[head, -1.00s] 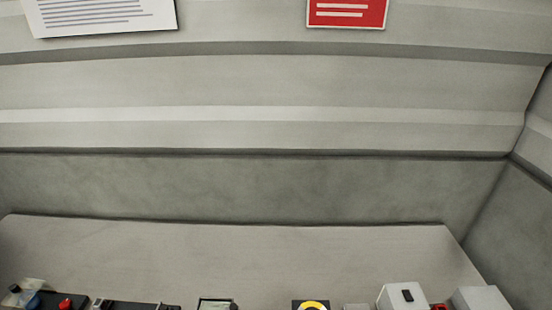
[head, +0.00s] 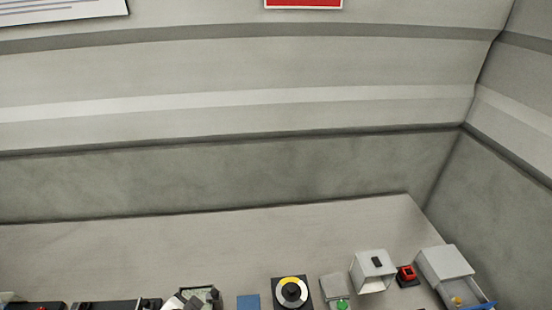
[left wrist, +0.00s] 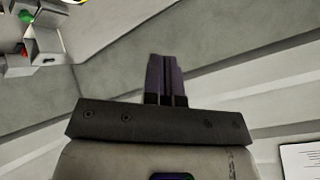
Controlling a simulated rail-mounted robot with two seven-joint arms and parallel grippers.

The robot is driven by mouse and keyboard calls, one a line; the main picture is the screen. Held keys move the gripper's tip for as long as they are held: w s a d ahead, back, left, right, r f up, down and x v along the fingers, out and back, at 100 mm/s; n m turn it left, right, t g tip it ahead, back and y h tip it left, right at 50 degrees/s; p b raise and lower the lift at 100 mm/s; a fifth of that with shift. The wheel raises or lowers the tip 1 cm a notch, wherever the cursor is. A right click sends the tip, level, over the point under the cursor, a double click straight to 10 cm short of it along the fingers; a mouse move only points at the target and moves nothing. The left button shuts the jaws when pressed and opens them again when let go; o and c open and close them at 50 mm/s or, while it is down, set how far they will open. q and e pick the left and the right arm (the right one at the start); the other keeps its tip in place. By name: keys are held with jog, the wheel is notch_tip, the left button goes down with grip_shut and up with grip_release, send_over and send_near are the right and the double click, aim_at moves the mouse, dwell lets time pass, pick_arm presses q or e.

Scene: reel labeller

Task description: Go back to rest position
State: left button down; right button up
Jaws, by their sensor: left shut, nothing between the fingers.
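My left gripper (left wrist: 166,78) shows in the left wrist view. Its two dark fingers are together with nothing between them. They are clear of any object, with the grey wall behind them. I cannot make out the left gripper in the head view. My right gripper is in neither view.
Along the head view's bottom edge stand a yellow-and-black dial (head: 292,291), a white box (head: 373,268), a red button (head: 406,273), a grey bin (head: 447,264) and a blue square (head: 248,302). Bare table (head: 200,238) lies behind them. A red sign (head: 303,4) hangs above.

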pick_arm(q)
jog(key=s+a+f+n+g+p, duration=0.1)
jog(key=s+f+n+g+p, duration=0.1)
jog(key=s, duration=1)
jog(key=s+a+f+n+g+p, duration=0.1)
jog(key=s+f+n+g+p, duration=0.2)
jog(key=s, duration=1)
jog(key=shift+s+f+h, duration=0.15)
jog(key=shift+f+h, duration=0.15)
jog(key=shift+f, duration=0.45)
jog(key=shift+a, duration=0.1)
